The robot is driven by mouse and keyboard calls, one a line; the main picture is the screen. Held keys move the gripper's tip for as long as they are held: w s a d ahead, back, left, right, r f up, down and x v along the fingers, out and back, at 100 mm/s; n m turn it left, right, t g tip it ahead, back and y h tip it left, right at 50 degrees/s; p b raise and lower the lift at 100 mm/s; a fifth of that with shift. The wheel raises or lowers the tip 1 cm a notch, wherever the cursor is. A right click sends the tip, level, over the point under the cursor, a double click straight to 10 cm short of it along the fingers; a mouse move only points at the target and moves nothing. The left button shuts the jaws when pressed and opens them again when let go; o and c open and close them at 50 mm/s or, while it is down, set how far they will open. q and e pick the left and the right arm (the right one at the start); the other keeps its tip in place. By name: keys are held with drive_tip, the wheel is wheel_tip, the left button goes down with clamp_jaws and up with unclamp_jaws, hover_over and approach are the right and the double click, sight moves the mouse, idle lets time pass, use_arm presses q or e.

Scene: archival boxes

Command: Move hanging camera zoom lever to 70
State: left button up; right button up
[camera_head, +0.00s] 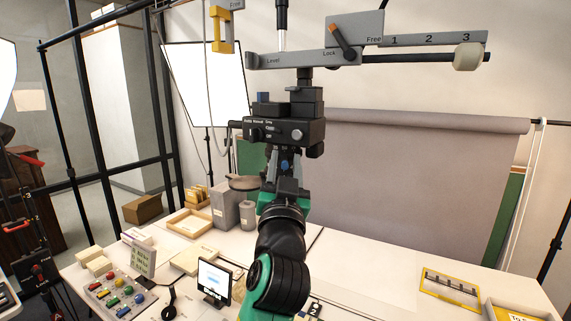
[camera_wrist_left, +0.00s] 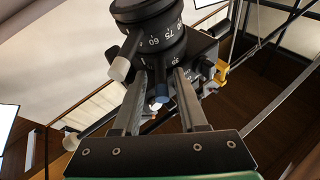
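The hanging camera (camera_head: 285,130) is a black box hung from the overhead rail. In the left wrist view its lens (camera_wrist_left: 150,35) is a black ringed barrel marked with white numbers, 60 and 75 among them. A pale-tipped lever (camera_wrist_left: 119,69) sticks out from the barrel on the left, beside my left fingertips and not between them. My left gripper (camera_head: 287,165) is just below the camera; in the left wrist view the gripper (camera_wrist_left: 161,75) points up at the lens, fingers apart. Whether a finger touches the lens or lever, I cannot tell. My right gripper is not in view.
The overhead rail (camera_head: 410,42) carries a Lock lever (camera_head: 342,41) and a pale knob (camera_head: 468,56). A yellow handle (camera_head: 221,30) hangs left of the camera. Below, the white table (camera_head: 370,275) holds boxes, a small screen (camera_head: 214,280) and a button panel (camera_head: 117,295).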

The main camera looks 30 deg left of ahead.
use_arm(q)
drive_tip(key=shift+s, duration=0.1)
drive_tip(key=b+v, duration=0.1)
drive_tip(key=v, duration=1)
drive_tip(key=shift+s+b, duration=0.15)
drive_tip(key=shift+b, duration=0.15)
drive_tip(key=shift+d+f, duration=0.1)
drive_tip(key=shift+d, duration=0.05)
